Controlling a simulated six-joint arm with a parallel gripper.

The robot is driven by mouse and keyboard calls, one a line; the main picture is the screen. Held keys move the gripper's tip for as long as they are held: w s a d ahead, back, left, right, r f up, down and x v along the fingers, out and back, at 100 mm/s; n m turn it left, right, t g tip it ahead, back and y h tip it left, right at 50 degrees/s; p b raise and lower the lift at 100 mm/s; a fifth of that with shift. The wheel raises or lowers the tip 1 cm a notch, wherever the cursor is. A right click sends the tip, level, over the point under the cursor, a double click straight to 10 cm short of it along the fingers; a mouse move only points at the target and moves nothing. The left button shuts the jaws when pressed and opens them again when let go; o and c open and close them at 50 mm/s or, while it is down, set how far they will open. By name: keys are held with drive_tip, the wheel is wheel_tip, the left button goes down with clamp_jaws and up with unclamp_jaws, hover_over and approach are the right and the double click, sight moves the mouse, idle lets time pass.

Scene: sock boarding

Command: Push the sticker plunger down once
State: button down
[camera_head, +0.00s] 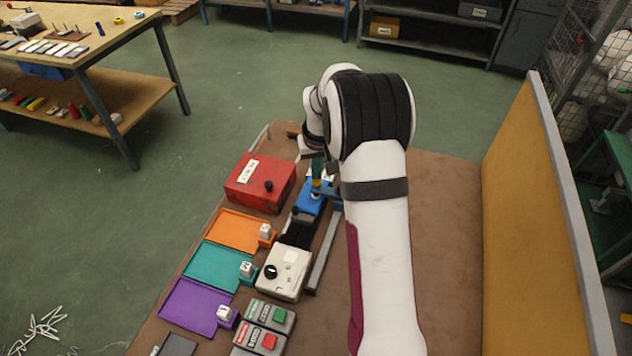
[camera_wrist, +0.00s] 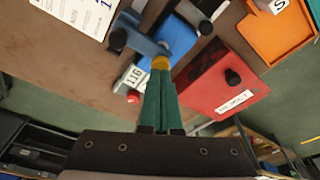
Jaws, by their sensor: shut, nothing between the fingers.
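My gripper (camera_wrist: 160,80) is shut, its green fingers together and empty, pointing at a blue device (camera_wrist: 182,42) with a blue-grey arm (camera_wrist: 142,37). A yellow band (camera_wrist: 160,62) shows at the fingertips, just in front of a rounded blue-grey top that seems to be the plunger (camera_wrist: 163,47). I cannot tell whether the fingertips touch it. In the head view my gripper (camera_head: 317,172) points down over the blue device (camera_head: 311,204), beside the red box. My arm hides part of that area.
The red box (camera_head: 258,183) with a black knob stands close left of the device. Orange (camera_head: 238,228), teal (camera_head: 215,264) and purple (camera_head: 190,307) trays lie nearer. A cream box (camera_head: 290,278) and button boxes (camera_head: 268,315) line the bench. A counter (camera_wrist: 133,77) sits near the fingers.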

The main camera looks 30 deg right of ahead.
drive_tip(key=shift+r, duration=2.85)
drive_tip(key=s+a+r, duration=0.6)
drive_tip(key=s+a, duration=0.3)
drive_tip(key=s, duration=0.1)
drive_tip(key=s+a+m+g+y, duration=0.1)
drive_tip(key=s+a, duration=0.4)
drive_tip(key=s, duration=0.7)
drive_tip(key=s+a+m+g+y, duration=0.1)
drive_tip(key=s+a, duration=0.4)
drive_tip(key=s, duration=0.7)
drive_tip(key=shift+f+m, duration=0.15)
drive_tip(key=shift+m, duration=0.15)
